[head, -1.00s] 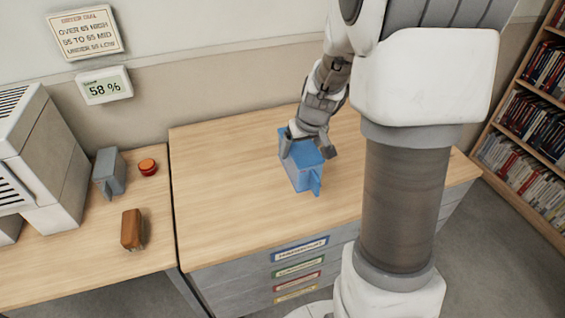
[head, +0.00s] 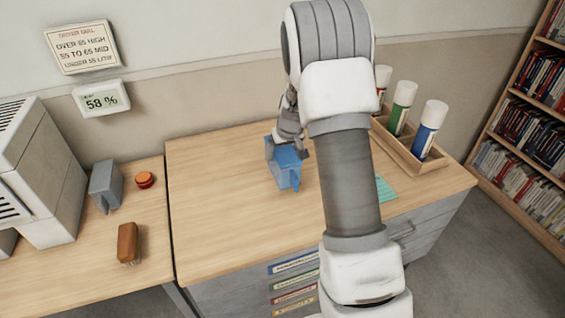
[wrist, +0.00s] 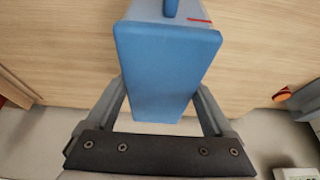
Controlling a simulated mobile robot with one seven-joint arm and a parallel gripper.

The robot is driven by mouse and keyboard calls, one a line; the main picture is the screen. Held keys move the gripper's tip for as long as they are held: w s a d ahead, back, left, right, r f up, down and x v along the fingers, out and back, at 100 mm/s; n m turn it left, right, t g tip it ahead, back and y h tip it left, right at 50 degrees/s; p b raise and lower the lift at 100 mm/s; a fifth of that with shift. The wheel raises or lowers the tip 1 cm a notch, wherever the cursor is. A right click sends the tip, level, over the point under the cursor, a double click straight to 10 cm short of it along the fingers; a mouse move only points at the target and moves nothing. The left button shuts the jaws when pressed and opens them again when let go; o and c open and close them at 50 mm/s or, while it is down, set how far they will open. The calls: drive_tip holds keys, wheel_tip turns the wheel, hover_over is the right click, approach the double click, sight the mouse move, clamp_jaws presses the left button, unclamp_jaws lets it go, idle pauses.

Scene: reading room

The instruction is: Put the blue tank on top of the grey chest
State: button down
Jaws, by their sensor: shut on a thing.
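The blue tank (head: 286,174) is upright over the wooden top of the grey chest (head: 222,205), left of my arm in the head view. I cannot tell whether its base touches the top. My gripper (head: 290,147) is shut on the tank's upper part. In the wrist view the blue tank (wrist: 165,55) fills the space between the two fingers of my gripper (wrist: 162,88), with wood surface behind it. Part of the chest top is hidden behind my arm.
A wooden rack (head: 405,158) with white-capped tubes and a teal sheet (head: 386,188) are at the chest's right. A wall display (head: 101,99) reads 58 %. The chest's left top is clear.

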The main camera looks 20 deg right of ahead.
drive_tip(key=shift+f, duration=1.9)
drive_tip(key=shift+f, duration=0.15)
unclamp_jaws()
